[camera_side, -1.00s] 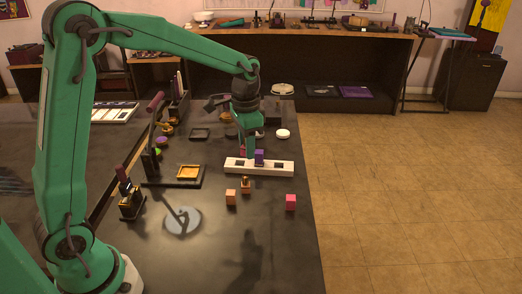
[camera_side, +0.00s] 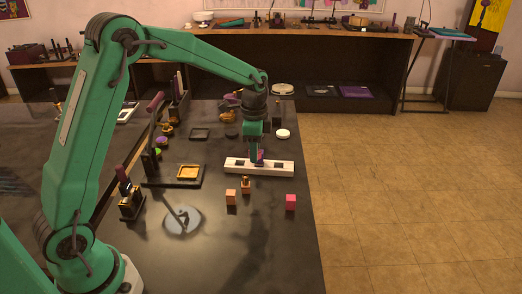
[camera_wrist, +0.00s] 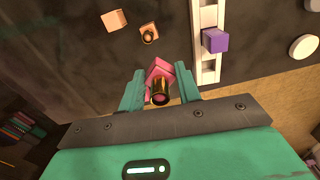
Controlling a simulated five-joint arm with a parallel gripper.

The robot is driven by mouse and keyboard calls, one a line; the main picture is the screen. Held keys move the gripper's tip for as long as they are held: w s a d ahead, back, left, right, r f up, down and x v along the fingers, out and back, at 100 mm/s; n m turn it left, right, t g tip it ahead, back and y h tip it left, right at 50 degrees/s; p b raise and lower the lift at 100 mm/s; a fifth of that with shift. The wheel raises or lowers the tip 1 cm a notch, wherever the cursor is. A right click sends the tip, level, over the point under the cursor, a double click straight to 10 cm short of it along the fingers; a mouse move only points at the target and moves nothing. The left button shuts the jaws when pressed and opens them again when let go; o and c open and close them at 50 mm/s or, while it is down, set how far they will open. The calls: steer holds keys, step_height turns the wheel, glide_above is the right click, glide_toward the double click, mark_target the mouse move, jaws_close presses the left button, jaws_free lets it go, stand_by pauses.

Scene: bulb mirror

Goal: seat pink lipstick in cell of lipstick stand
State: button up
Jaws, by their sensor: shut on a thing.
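The pink lipstick (camera_wrist: 158,72) is in my gripper (camera_wrist: 160,88), which is shut on it. In the wrist view its pink square body and a gold tube end show between the fingers. The lipstick stand (camera_side: 231,163) is a long white bar with square cells, lying across the table. A purple block (camera_wrist: 215,40) sits in its middle cell. In the side view my gripper (camera_side: 254,157) is over the middle of the stand and partly hides the purple block. In the wrist view the stand passes to the right of the held lipstick. Whether the lipstick touches the stand is unclear.
An orange cube (camera_side: 230,197), a small gold-topped lipstick (camera_side: 246,185) and a pink cube (camera_side: 290,202) stand in front of the stand. A white round lid (camera_side: 283,133) lies behind it. A black holder with a gold pan (camera_side: 189,172) is at left.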

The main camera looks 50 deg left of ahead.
glide_above(239, 159)
steer(key=s+d, duration=0.1)
steer(key=d, duration=0.1)
steer(key=f, duration=0.6)
steer(key=shift+a+f, duration=0.2)
steer(key=shift+f, duration=0.15)
steer(key=shift+s+f, duration=0.15)
steer(key=shift+f, duration=2.05)
steer(key=shift+c, duration=0.3)
steer(key=o, duration=1)
steer(key=shift+d, duration=0.1)
steer(key=shift+r, duration=0.1)
step_height(239, 159, up, 12)
steer(key=shift+r, duration=0.1)
steer(key=shift+r, duration=0.1)
